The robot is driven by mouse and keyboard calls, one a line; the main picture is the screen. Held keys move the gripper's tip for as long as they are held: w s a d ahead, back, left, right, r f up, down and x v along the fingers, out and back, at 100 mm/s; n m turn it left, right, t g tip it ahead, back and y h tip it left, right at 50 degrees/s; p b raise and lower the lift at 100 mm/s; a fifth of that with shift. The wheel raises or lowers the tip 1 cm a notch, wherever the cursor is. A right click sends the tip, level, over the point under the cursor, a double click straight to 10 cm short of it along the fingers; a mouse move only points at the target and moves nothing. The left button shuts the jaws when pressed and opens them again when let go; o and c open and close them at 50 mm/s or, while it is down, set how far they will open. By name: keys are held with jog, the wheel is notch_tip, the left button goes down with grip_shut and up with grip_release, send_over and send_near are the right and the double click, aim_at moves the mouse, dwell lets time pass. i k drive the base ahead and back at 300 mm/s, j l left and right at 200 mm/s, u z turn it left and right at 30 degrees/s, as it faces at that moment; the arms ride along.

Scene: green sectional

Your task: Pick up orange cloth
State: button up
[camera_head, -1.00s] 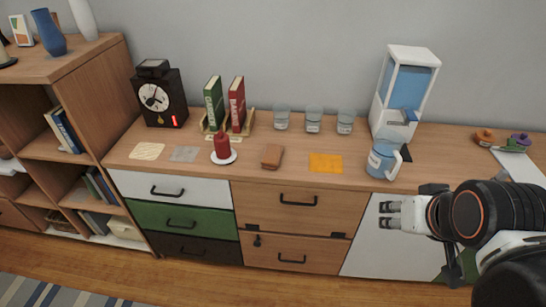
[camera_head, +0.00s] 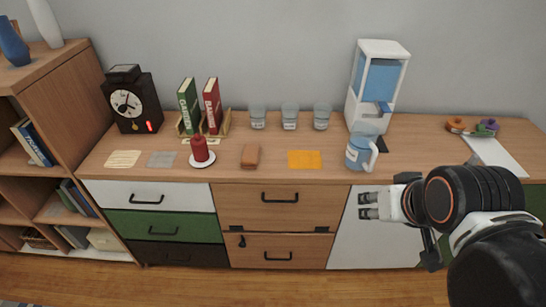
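The orange cloth (camera_head: 305,159) lies flat on the wooden top of the sideboard (camera_head: 330,178), near its front edge. Nothing covers the cloth.
A red candle on a white plate (camera_head: 201,160), several glasses including one (camera_head: 290,119) behind the cloth, and a white water dispenser (camera_head: 377,85) share the top. Beige (camera_head: 123,159) and grey (camera_head: 162,159) cloths lie to the left. Books and a clock stand behind.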

aim_at(250, 159)
jog(key=i+j+z, duration=0.1)
jog(key=j, duration=0.4)
jog(key=i+j+z, duration=0.1)
jog(key=j, duration=0.4)
jog(key=i+j+z, duration=0.1)
jog(key=j, duration=0.45)
jog(key=i+j+z, duration=0.1)
jog(key=j, duration=0.4)
jog(key=i+j+z, duration=0.1)
jog(key=j, duration=0.45)
jog(key=i, duration=0.1)
